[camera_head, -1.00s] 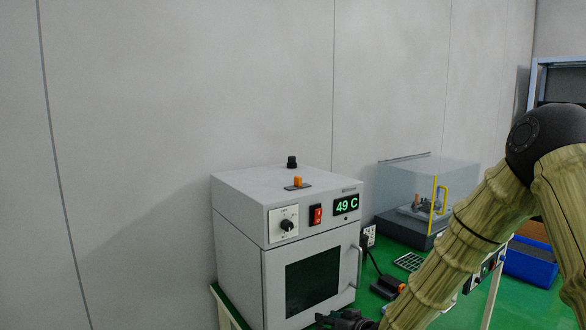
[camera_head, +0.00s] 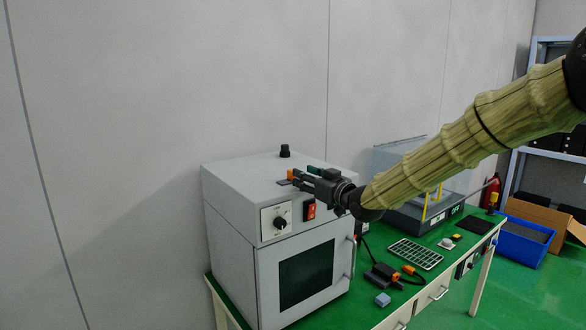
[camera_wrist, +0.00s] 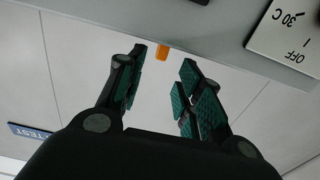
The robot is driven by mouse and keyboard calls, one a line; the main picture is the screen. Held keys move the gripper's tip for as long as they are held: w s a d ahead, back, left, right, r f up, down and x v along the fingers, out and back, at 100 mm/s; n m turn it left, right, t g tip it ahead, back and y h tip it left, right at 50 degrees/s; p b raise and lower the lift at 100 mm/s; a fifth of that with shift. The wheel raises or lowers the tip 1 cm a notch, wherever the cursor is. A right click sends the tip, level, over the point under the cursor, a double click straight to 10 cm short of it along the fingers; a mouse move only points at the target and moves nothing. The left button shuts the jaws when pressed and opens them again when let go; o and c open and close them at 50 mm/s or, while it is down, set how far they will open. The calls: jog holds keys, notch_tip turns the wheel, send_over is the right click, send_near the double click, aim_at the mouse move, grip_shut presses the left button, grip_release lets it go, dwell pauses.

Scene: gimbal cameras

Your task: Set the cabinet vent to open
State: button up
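The cabinet (camera_head: 232,190) is a grey box oven on the green bench, with its windowed door shut. On its top are a small orange lever (camera_head: 291,174) on a dark plate and a black cap (camera_head: 285,151) behind it. No vent marking is readable. My gripper (camera_head: 298,178) is at the top front edge, its fingers beside the orange lever and partly hiding the plate. In the wrist view the gripper (camera_wrist: 163,62) is open, and the orange lever (camera_wrist: 162,52) shows in the gap near the fingertips. I cannot tell whether they touch it.
The cabinet front has a dial (camera_head: 280,223), a red switch (camera_head: 310,211) and a display hidden by my gripper. To the right are a clear-covered machine (camera_head: 395,160), a rack (camera_head: 416,254) and a blue bin (camera_head: 524,243).

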aim_at(291, 170)
jog(key=p+x, duration=0.1)
jog(key=x, duration=0.4)
jog(key=shift+f, duration=0.1)
jog(key=shift+w+a+p, duration=0.4)
jog(key=shift+w+p, duration=0.1)
jog(key=shift+p, duration=0.1)
jog(key=shift+w+a, duration=0.4)
jog(key=shift+w, duration=0.25)
grip_shut()
